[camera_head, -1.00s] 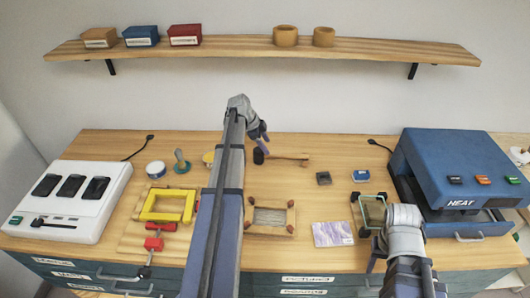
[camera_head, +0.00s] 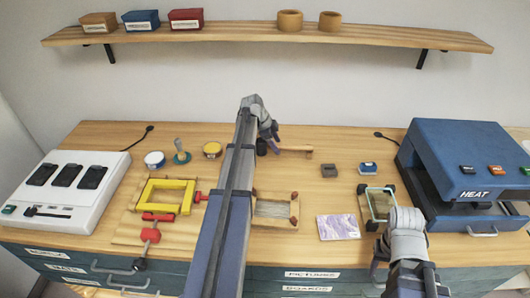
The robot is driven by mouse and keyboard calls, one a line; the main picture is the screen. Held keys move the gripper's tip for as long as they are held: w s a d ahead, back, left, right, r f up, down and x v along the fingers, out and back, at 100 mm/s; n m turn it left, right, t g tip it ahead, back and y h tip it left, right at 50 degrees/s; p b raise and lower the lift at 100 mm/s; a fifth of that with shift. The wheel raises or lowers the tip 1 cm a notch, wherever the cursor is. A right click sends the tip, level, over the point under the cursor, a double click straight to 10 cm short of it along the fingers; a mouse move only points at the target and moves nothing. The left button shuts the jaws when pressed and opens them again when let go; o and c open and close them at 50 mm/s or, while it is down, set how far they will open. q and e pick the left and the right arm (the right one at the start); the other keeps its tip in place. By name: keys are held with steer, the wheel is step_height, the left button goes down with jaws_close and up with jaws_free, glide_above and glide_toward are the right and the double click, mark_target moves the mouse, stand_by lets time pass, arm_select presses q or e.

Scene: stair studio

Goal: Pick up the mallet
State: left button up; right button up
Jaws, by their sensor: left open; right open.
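The mallet has a dark head (camera_head: 262,147) and a light wooden handle (camera_head: 296,149) pointing right. It lies on the wooden bench top, in the back middle. My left gripper (camera_head: 270,131) is open and empty, just above the mallet's head in the picture, and partly covers it. Whether it touches the head I cannot tell. My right gripper (camera_head: 380,250) is open at the front right, far from the mallet, mostly hidden by its own wrist.
A frame with a striped panel (camera_head: 272,208), a purple picture card (camera_head: 338,227) and a glass piece with black corners (camera_head: 379,204) lie in front. A yellow frame (camera_head: 167,196) sits left, a blue heat press (camera_head: 465,165) right. A shelf (camera_head: 240,32) hangs above.

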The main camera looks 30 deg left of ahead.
arm_select(q)
steer(key=shift+w+d+f, duration=0.1)
steer(key=shift+w+f, duration=0.1)
steer(key=shift+f, duration=0.5)
steer(key=shift+r, duration=0.1)
jaws_close()
